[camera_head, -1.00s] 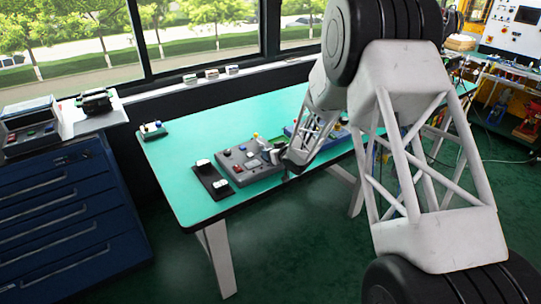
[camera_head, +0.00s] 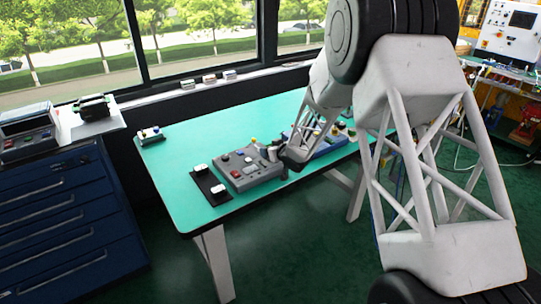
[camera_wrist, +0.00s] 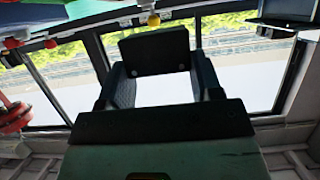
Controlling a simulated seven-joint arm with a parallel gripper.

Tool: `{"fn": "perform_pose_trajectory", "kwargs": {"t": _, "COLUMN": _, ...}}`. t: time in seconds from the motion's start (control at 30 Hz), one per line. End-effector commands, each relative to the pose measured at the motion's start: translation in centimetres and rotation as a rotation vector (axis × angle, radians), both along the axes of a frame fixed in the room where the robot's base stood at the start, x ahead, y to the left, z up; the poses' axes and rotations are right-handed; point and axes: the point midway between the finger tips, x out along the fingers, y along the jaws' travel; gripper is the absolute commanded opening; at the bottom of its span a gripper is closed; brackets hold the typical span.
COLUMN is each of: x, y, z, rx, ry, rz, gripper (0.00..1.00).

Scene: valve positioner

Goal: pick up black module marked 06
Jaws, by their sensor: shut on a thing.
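My gripper (camera_wrist: 160,66) is shut on a black block-shaped module (camera_wrist: 156,45), held between its two dark fingers in the wrist view. No 06 mark is readable on the face that shows. In the head view my gripper (camera_head: 291,164) is small, above the near edge of the green table (camera_head: 180,145), beside the right end of a grey control box (camera_head: 247,167). The held module cannot be made out there.
A black tray (camera_head: 207,181) with white-topped parts lies left of the grey box. A blue unit (camera_head: 329,144) with knobs stands to the right, partly behind my arm. The table's left part is clear.

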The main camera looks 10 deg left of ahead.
Motion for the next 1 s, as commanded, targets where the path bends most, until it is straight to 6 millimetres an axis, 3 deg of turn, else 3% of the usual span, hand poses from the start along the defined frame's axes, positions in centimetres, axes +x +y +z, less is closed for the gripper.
{"fn": "perform_pose_trajectory", "kwargs": {"t": 0.7, "x": -10.9, "y": -4.3, "z": 0.8, "rx": 0.0, "ry": 0.004, "rz": -0.001, "gripper": 0.33}}
{"fn": "perform_pose_trajectory", "kwargs": {"t": 1.0, "x": -13.6, "y": -5.3, "z": 1.1, "rx": -0.001, "ry": 0.003, "rz": -0.001, "gripper": 0.33}}
